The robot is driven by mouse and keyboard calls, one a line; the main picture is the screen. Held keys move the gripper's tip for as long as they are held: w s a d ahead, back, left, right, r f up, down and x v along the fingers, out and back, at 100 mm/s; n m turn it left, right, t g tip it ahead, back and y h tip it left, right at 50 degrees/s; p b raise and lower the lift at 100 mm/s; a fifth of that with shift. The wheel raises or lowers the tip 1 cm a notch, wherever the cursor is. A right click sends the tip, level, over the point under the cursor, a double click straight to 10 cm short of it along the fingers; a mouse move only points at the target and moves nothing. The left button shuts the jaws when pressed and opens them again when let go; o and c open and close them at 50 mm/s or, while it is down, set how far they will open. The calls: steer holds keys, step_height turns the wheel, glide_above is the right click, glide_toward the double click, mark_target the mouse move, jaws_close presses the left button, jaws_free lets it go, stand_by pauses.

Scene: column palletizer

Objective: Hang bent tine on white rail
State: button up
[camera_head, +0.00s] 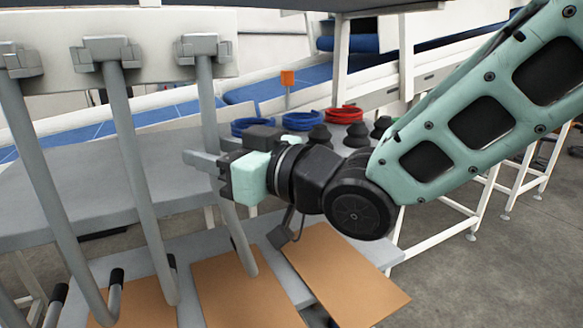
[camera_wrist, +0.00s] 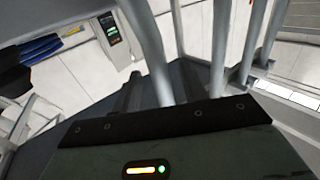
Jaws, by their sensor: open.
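The white rail (camera_head: 150,65) crosses the upper left of the head view. Three grey tines hang from it by bracket heads: a left tine (camera_head: 50,190), a middle tine (camera_head: 135,165) and a right tine (camera_head: 208,105). The right tine's head sits against the rail, and its shaft slants down to the right. My gripper (camera_head: 210,163) is open at the right tine's shaft, with a finger reaching past it to the left. In the wrist view a grey bar (camera_wrist: 150,50) runs down toward the dark fingers (camera_wrist: 160,92). Whether the fingers touch the shaft I cannot tell.
A grey table (camera_head: 70,190) stands behind the tines, with blue rings (camera_head: 300,121), a red ring (camera_head: 343,115) and black cone-like parts (camera_head: 357,134) on its right. Brown boards (camera_head: 345,275) lie on a low shelf below. Open floor (camera_head: 490,270) is at right.

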steer(key=b+v, duration=0.6)
steer(key=v, duration=1.1)
steer(key=shift+b, duration=0.4)
steer(key=shift+d+f, duration=0.1)
